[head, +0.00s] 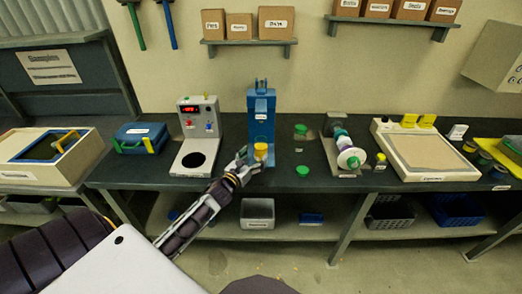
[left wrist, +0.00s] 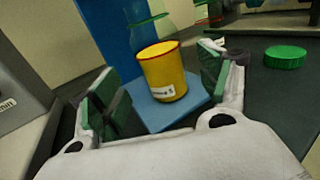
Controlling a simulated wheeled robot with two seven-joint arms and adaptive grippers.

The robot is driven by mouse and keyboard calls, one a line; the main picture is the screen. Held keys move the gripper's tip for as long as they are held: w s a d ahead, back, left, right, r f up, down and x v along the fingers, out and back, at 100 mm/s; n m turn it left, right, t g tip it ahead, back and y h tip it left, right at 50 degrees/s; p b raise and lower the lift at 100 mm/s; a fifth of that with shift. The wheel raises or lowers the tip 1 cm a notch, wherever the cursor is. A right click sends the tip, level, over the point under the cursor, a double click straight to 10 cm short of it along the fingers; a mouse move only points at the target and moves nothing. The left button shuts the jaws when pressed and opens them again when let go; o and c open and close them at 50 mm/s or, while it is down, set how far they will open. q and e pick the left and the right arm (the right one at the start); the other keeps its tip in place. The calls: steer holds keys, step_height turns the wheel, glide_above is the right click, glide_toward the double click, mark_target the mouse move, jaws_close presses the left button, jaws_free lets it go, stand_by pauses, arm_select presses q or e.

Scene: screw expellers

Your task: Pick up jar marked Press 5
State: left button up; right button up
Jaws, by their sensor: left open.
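A small yellow jar (head: 261,151) stands on the base of the blue press (head: 262,112) on the dark bench. In the left wrist view the yellow jar (left wrist: 163,72) has a red rim and a small white label whose text is too blurred to read fully. It stands upright on the blue base plate (left wrist: 170,115). My left gripper (head: 246,158) is at the front left of the jar. In the left wrist view my left gripper (left wrist: 160,88) is open, with its green-padded fingers on either side of the jar and apart from it. My right gripper is not in view.
A grey device with a red display (head: 198,135) stands left of the press. A green lid (left wrist: 285,56) lies on the bench right of the press. A machine with a round disc (head: 345,150) stands farther right. Shelves with boxes (head: 276,23) hang above.

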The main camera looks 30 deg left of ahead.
mark_target(257, 152)
arm_select(q)
steer(key=shift+w, duration=0.25)
steer(key=shift+w+r, duration=0.25)
steer(key=shift+w, duration=0.95)
steer(key=shift+w+b, duration=0.3)
steer(key=shift+w, duration=0.3)
steer(key=shift+w+r, duration=0.1)
steer(key=shift+w, duration=0.5)
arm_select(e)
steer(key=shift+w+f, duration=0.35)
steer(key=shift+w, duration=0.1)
arm_select(q)
steer(key=shift+c, duration=0.2)
steer(key=c, duration=1.3)
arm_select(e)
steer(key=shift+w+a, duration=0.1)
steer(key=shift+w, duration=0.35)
